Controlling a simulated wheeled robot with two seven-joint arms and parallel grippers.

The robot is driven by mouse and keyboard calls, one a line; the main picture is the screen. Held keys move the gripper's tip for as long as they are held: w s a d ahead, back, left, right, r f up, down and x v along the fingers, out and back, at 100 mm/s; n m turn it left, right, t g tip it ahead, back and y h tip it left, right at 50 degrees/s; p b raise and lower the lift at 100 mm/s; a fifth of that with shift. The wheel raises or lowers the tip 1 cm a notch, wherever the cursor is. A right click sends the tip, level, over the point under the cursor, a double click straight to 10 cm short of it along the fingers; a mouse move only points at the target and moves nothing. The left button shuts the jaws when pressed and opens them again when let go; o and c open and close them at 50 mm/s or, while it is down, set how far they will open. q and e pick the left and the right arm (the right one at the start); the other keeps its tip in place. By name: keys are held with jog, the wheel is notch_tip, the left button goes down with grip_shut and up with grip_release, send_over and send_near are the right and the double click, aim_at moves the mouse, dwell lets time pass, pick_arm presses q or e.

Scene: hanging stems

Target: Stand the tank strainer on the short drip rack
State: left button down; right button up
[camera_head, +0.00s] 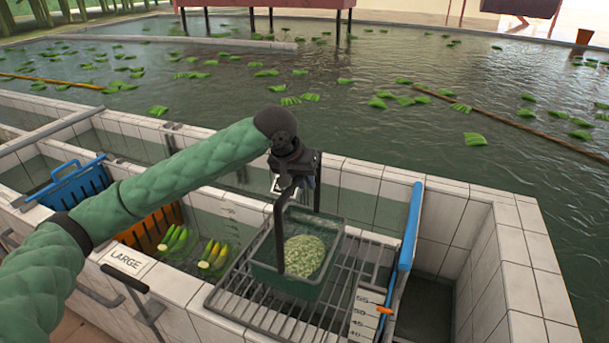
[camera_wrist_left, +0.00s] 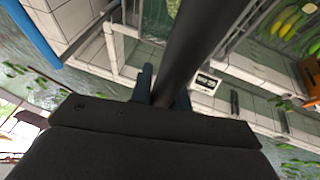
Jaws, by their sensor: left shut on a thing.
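The tank strainer is a dark green open-topped basket (camera_head: 330,262) with a tall black handle, and a speckled pale green mass (camera_head: 304,256) lies in it. My left gripper (camera_head: 294,186) is shut on the top of the handle, with the basket hanging upright below. In the left wrist view, the fingers (camera_wrist_left: 163,88) close around the dark handle bar (camera_wrist_left: 192,48). The drip rack (camera_head: 237,300), a grey metal grid, lies under the basket. I cannot tell whether the basket bottom touches its bars. My right gripper is not in view.
Left of the rack, yellow-green fruits (camera_head: 213,254) float in a white-tiled trough beside orange (camera_head: 150,232) and blue (camera_head: 78,185) crates. A blue rail (camera_head: 411,228) and a numbered scale (camera_head: 362,318) stand at the rack's right. A large pond (camera_head: 370,70) lies beyond.

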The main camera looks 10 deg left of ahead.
pick_arm(q)
jog(key=shift+f+b, duration=1.25)
jog(key=shift+f, duration=1.55)
jog(key=shift+f, duration=0.15)
jog(key=c, duration=1.4)
grip_release()
jog(key=shift+o, duration=0.7)
jog(key=shift+f, duration=0.1)
